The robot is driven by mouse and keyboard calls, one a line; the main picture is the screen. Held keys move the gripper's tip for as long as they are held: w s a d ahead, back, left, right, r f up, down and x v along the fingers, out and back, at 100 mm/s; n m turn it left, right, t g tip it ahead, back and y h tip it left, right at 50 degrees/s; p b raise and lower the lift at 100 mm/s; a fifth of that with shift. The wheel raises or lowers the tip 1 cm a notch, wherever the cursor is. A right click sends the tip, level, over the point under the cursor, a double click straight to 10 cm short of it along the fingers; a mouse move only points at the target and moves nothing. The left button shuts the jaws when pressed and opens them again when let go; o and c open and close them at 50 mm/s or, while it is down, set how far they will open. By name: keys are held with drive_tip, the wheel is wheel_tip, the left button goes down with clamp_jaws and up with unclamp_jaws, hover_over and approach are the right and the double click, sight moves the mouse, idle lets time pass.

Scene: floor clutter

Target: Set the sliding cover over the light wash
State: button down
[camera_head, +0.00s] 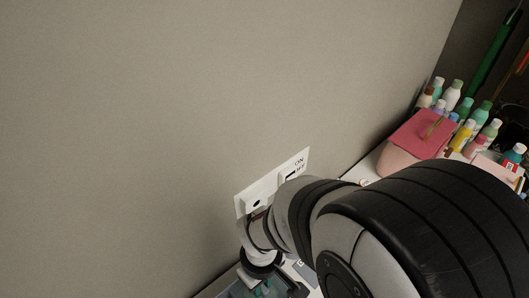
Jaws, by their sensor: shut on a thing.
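My gripper (262,284) shows only partly, low in the picture below my pale wrist. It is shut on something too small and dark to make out. A dark grey box-like thing (291,289) with teal spots beside it lies around the gripper at the bottom edge. I cannot tell whether it is the sliding cover or holds the light wash. No cover or wash can be named for sure, and my arm hides much of the surface below.
A white wall plate (243,206) with a dark hole and ON and OFF lettering is just behind my wrist. At right, a pink box (414,136) stands near several paint bottles (464,134). A green stick-like thing (494,54) stands behind. The wall is otherwise bare.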

drive_tip(key=shift+w+d, duration=0.1)
drive_tip(key=shift+w, duration=0.05)
drive_tip(key=c, duration=0.8)
unclamp_jaws()
drive_tip(key=shift+c, duration=0.2)
